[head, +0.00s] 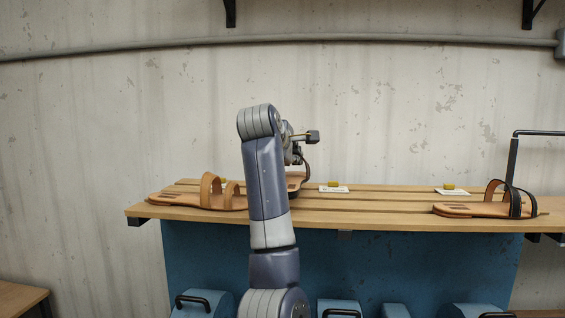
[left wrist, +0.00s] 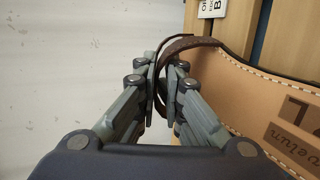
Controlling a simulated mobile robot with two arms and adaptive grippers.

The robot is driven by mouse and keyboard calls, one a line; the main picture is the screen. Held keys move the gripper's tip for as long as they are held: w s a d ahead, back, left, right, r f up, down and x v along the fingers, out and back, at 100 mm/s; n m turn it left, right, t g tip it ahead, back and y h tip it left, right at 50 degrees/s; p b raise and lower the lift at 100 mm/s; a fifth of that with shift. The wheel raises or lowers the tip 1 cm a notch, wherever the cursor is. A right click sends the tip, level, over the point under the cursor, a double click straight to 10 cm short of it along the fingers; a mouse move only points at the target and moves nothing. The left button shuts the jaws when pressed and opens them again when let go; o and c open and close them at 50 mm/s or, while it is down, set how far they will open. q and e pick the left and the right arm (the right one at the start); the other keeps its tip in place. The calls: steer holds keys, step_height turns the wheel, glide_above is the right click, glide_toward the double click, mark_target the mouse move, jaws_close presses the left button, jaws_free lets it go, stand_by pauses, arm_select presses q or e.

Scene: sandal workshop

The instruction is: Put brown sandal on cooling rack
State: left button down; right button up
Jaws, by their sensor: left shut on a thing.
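The brown sandal (left wrist: 265,95) has a tan stitched sole and a dark brown strap. In the left wrist view, my left gripper (left wrist: 160,82) is shut on that strap, with the sole to the right of the fingers. In the head view the sandal (head: 296,180) is mostly hidden behind my left arm, at the slatted wooden shelf (head: 385,205). I cannot tell whether it rests on the slats or is slightly raised. No separate cooling rack is recognisable. My right gripper is out of view.
A sandal with tan straps (head: 210,197) lies left of my arm, and one with black straps (head: 480,209) lies at the right end. The shelf's middle right is clear. A wall is close behind.

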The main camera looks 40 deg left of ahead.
arm_select(q)
steer(key=a+p, duration=0.1)
steer(key=a, duration=0.2)
steer(key=shift+a+r, duration=0.1)
steer(key=shift+a, duration=0.05)
steer(key=f, duration=0.2)
steer(key=f+p, duration=0.1)
steer(key=shift+a+f, duration=0.2)
steer(key=shift+f, duration=0.2)
steer(key=shift+d, duration=0.2)
steer(key=shift+f, duration=0.1)
steer(key=c, duration=1.7)
jaws_free()
steer(key=shift+a+f, duration=0.1)
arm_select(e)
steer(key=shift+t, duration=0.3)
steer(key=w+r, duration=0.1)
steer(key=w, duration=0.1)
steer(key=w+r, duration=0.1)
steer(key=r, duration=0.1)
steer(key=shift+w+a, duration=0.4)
